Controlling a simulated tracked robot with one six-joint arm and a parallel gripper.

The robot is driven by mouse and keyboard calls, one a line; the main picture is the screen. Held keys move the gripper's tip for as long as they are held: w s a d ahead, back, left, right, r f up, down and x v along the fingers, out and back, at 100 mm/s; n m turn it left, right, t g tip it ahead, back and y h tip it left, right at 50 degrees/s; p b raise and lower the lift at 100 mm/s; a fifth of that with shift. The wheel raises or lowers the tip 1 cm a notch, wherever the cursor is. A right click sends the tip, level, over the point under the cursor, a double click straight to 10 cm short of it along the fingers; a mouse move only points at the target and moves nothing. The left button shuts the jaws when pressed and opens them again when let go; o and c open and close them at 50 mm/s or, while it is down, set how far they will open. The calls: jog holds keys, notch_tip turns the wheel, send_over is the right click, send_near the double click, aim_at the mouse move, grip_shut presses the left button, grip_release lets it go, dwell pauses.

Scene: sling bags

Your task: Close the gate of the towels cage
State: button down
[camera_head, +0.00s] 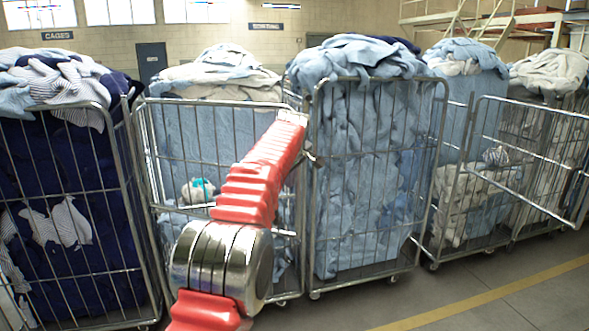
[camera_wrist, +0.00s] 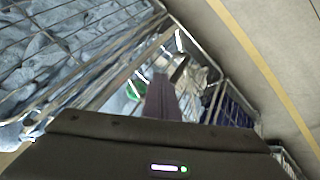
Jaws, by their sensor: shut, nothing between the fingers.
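Several wire cages on casters stand in a row, packed with cloth. The pale blue cage (camera_head: 345,262) at the centre has an upright front panel. The cage left of it (camera_head: 150,135) holds pale blue cloth and a white-and-teal bundle. At the right, a barred panel (camera_head: 530,165) stands angled out from a cage with beige and blue cloth. I cannot tell which cage is the towels cage. My gripper (camera_head: 316,160) is shut and empty, close to the posts between the two middle cages; contact is unclear. In the wrist view its fingers (camera_wrist: 165,98) are near cage bars.
A navy-filled cage (camera_head: 75,200) stands at far left. Open floor (camera_head: 450,290) with a yellow line (camera_head: 490,295) lies in front on the right. The cages stand close together, with narrow gaps.

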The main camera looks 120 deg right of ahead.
jog(key=s+v, duration=0.1)
jog(key=v, duration=0.6)
jog(key=shift+a, duration=0.15)
jog(key=c, duration=2.5)
grip_release()
